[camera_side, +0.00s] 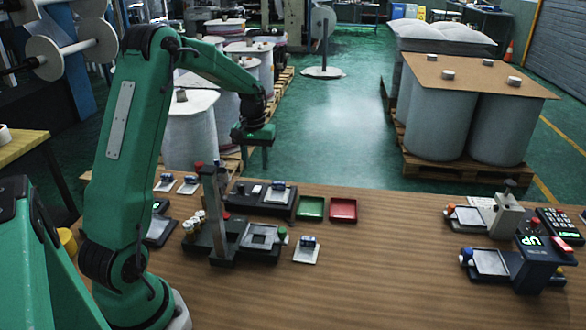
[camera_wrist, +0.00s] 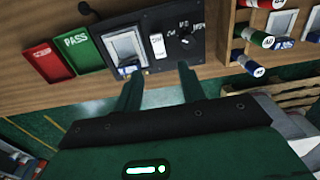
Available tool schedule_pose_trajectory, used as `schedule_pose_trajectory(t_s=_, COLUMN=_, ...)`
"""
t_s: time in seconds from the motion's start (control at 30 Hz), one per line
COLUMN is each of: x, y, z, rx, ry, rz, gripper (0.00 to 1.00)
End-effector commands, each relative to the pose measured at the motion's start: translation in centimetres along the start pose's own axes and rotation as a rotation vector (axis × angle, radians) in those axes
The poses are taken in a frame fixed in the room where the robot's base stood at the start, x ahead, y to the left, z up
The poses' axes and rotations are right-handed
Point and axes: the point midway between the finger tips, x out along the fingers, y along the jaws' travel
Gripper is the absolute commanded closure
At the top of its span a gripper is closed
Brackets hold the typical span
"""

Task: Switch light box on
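A dark box with a framed pale-grey window, which I take to be the light box, sits near the table's far edge; its casing shows in the side view (camera_side: 270,208) and the wrist view (camera_wrist: 165,72). The window (camera_wrist: 126,46) shows no clear glow. A white switch (camera_wrist: 157,46) is beside the window, and a dark knob with lettering (camera_wrist: 186,38) is past it. The switch's setting is too small to tell. My gripper (camera_wrist: 158,82) has its two fingers apart with nothing between them. In the side view my gripper (camera_side: 265,150) hangs above and beyond the box, not touching it.
A green PASS tray (camera_wrist: 83,53) and a red tray (camera_wrist: 48,62) lie beside the box. A dark upright stand (camera_side: 215,215) rises in front of it. The table's front middle is clear.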

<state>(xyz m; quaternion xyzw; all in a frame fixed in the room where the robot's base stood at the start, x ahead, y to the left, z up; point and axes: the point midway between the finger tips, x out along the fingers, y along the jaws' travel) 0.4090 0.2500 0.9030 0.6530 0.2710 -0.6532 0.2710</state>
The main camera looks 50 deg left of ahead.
Motion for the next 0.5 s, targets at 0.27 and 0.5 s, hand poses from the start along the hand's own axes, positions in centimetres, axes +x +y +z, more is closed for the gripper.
schedule_pose_trajectory(t_s=0.27, x=2.3, y=0.0, z=0.1, rx=0.001, ry=-0.002, rz=-0.001, gripper=0.60)
schedule_pose_trajectory(t_s=0.5, x=5.2, y=0.0, z=0.1, rx=0.001, ry=-0.002, rz=-0.001, gripper=0.60)
